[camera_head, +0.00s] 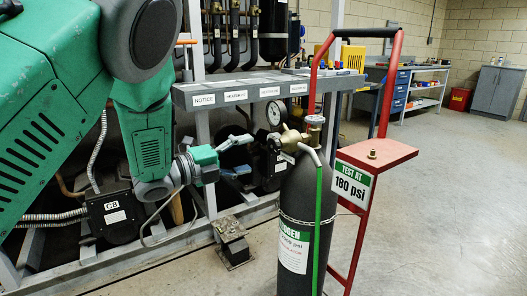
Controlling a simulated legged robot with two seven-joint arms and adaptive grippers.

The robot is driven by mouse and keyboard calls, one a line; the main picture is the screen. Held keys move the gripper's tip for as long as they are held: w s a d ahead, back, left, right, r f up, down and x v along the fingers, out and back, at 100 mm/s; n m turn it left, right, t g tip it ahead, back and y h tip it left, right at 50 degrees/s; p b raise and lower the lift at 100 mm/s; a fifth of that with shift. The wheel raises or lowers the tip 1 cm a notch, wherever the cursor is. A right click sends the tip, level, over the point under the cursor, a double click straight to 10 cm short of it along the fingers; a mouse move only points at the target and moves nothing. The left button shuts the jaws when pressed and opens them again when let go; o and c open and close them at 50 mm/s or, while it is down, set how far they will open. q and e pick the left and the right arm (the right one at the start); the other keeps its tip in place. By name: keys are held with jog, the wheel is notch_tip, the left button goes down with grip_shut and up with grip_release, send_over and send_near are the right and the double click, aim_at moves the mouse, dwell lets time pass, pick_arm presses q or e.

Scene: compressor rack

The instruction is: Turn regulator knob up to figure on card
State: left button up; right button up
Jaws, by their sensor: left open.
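The card (352,184) reads "TEST AT 180 psi" and hangs on the red cart beside the cylinder. The gauge reading is too small to make out. The regulator knob is a dark shape I cannot clearly separate from the dark parts behind it. My left gripper (246,155) is open, its pale blue fingers pointing right, just left of the regulator. I cannot tell whether it touches anything. My right gripper is out of view.
A grey metal rack (265,90) with labels runs behind the gripper, with dark compressors under it. The red cart's handle (394,85) rises right of the cylinder. A pedal-like metal block (232,240) lies on the floor. Open floor lies at right, with benches and cabinets far back.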

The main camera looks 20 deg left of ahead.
pick_arm(q)
jog(key=shift+v, duration=1.7)
jog(key=s+a+f+n+g+y, duration=0.1)
jog(key=s+f+n+g+y, duration=0.2)
jog(key=f+n, duration=0.45)
jog(key=s+a+f+n+y, duration=0.1)
jog(key=s+f+n+y, duration=0.3)
jog(key=f, duration=0.7)
jog(key=s+a+f+n+g+y, duration=0.1)
jog(key=s+f+n+g+y, duration=0.1)
jog(key=s+f+n, duration=0.6)
jog(key=s+d+f+n+g+y, duration=0.1)
jog(key=s+f+n+g, duration=0.4)
jog(key=s, duration=0.7)
jog(key=s+d+f+n+g+y, duration=0.1)
jog(key=s+f+n+g, duration=0.25)
jog(key=s+f, duration=0.65)
notch_tip(320, 180, up, 14)
jog(key=m+p, duration=0.1)
jog(key=p, duration=1.1)
jog(key=shift+s+r, duration=0.25)
jog(key=shift+s, duration=0.15)
